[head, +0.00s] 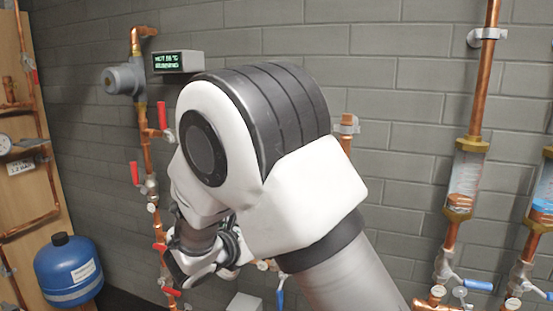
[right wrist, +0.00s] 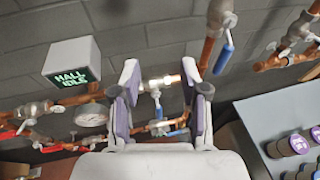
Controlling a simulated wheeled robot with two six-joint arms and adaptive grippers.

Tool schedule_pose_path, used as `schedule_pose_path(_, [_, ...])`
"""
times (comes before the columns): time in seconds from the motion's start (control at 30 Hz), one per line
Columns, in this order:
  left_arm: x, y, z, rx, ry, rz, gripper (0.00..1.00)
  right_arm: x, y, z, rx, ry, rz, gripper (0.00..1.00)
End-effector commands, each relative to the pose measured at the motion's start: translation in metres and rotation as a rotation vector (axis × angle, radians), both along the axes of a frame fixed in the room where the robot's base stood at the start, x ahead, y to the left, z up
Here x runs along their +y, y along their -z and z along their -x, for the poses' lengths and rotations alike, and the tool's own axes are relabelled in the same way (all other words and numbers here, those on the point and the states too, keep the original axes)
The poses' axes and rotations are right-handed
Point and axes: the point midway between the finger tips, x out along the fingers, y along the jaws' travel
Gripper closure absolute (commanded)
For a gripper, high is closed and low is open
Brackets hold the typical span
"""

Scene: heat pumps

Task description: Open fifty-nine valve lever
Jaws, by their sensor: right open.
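No number fifty-nine is readable on any valve, so I cannot tell which lever it names. My right gripper (right wrist: 160,74) is open in the right wrist view. Between its fingertips shows a brass valve on a copper pipe, with a blue lever (right wrist: 157,105) hanging below it. The fingers do not visibly touch it, and the depth gap is unclear. Another blue lever (right wrist: 224,52) hangs from a valve right of the fingers. In the head view my right arm covers the middle and hides most of its gripper. My left gripper is not in view.
A display box (right wrist: 73,62) reading "HALL IDLE" and a gauge (right wrist: 91,115) are left of the fingers. In the head view, red levers (head: 162,115) line a copper pipe, a blue tank (head: 69,269) stands lower left, and a blue lever (head: 479,286) is lower right.

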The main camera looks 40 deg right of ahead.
Motion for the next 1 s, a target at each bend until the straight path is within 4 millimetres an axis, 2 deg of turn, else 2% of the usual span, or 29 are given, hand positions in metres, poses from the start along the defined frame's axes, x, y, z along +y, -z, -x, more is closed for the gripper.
schedule_pose_path(0.03, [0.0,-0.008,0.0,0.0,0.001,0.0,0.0,-0.001,-0.043,-0.006,-0.032,-0.016,0.09,0.56])
schedule_pose_path(0.1, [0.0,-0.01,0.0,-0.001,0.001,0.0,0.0,0.0,-0.08,-0.01,-0.058,-0.028,0.186,0.56])
schedule_pose_path(0.2, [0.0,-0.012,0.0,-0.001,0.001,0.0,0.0,-0.002,-0.103,-0.012,-0.077,-0.032,0.247,0.56])
schedule_pose_path(0.27, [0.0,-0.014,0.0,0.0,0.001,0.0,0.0,-0.007,-0.106,-0.014,-0.078,-0.032,0.254,0.56])
schedule_pose_path(0.6, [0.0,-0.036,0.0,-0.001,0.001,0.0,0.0,-0.066,-0.105,-0.03,-0.076,-0.03,0.249,0.56])
schedule_pose_path(0.7, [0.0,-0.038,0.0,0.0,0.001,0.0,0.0,-0.073,-0.103,-0.032,-0.077,-0.032,0.251,0.56])
schedule_pose_path(0.93, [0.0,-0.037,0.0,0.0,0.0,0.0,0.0,-0.074,-0.102,-0.033,-0.077,-0.032,0.252,0.56])
schedule_pose_path(1.0, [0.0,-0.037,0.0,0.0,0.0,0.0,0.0,-0.074,-0.102,-0.033,-0.077,-0.032,0.252,0.8])
